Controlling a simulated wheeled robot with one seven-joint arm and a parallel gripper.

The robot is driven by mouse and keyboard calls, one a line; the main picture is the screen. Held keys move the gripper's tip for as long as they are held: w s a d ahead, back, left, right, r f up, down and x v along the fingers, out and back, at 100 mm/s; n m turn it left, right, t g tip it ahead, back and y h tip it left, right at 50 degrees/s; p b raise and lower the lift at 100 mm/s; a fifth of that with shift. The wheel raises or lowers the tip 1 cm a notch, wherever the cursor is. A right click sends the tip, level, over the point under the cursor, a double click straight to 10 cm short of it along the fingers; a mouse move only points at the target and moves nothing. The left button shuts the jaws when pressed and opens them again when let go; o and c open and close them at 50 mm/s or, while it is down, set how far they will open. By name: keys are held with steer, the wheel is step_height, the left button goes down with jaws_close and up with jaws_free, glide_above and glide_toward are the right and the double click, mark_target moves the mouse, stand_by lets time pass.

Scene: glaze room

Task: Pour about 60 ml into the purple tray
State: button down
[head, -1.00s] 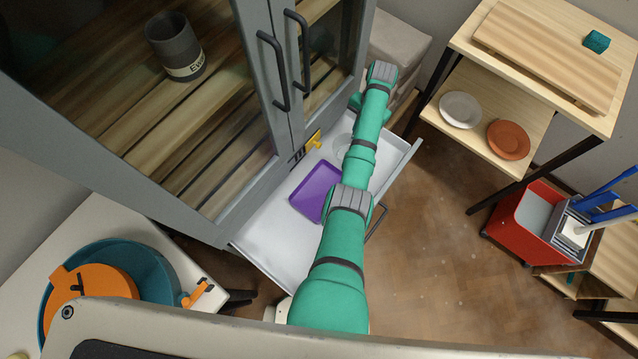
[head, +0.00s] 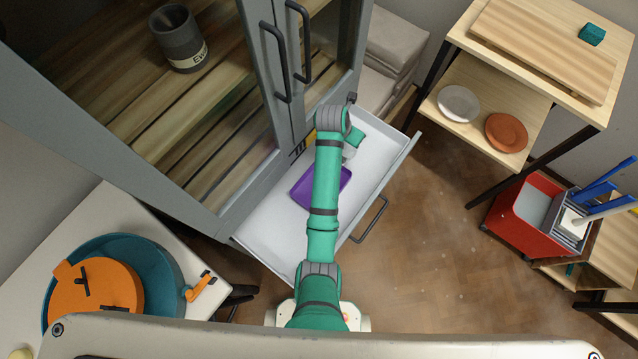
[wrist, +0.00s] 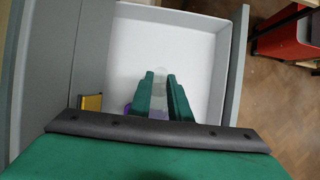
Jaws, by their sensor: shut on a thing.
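The purple tray (head: 303,190) lies in the open pale drawer, partly hidden by my arm in the head view. In the wrist view only a sliver of the tray (wrist: 128,109) shows beside my fingers. My gripper (head: 353,142) is over the drawer, to the upper right of the tray. In the wrist view my gripper (wrist: 160,95) is shut on a clear, pale vessel (wrist: 160,76) between its two green fingers. The vessel (head: 349,153) is small in the head view; its contents and tilt cannot be made out.
The drawer (head: 268,238) sticks out below a grey glass-door cabinet (head: 232,190). A yellow piece (wrist: 92,102) is at the cabinet front. A grey jar (head: 180,40) stands inside. Right are a shelf (head: 480,75) with plates and a red bucket (head: 520,215). A teal basin (head: 150,262) stands lower left.

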steer(key=shift+s+a+r+t+h+p, duration=0.2)
steer(key=shift+s+a+t+h+p, duration=0.2)
steer(key=shift+s+t+h+p, duration=0.3)
steer(key=shift+s+a+f+t+h+p, duration=0.1)
steer(key=shift+s+a+t+h+p, duration=0.55)
steer(key=shift+t, duration=0.45)
steer(key=shift+s+p, duration=0.1)
steer(key=shift+p, duration=0.75)
steer(key=shift+s+a+r+t+h+p, duration=0.3)
steer(key=shift+s+a+t+p, duration=0.3)
steer(key=shift+p, duration=0.3)
stand_by(0.5)
steer(key=shift+d+r, duration=0.1)
steer(key=shift+d, duration=0.1)
steer(key=w+g, duration=0.1)
steer(key=w+d+g+y, duration=0.2)
steer(key=shift+w+d+f+g+y, duration=0.2)
steer(key=shift+w+d+g+y, duration=0.1)
steer(key=shift+w, duration=0.1)
steer(key=shift+w+f+g+y, duration=0.15)
steer(key=shift+g+y, duration=0.1)
steer(key=shift+g, duration=0.15)
steer(key=shift+f, duration=0.1)
steer(key=shift+w+d+f+g+y, duration=0.1)
steer(key=shift+d+g+y, duration=0.1)
steer(key=shift+g+y, duration=0.15)
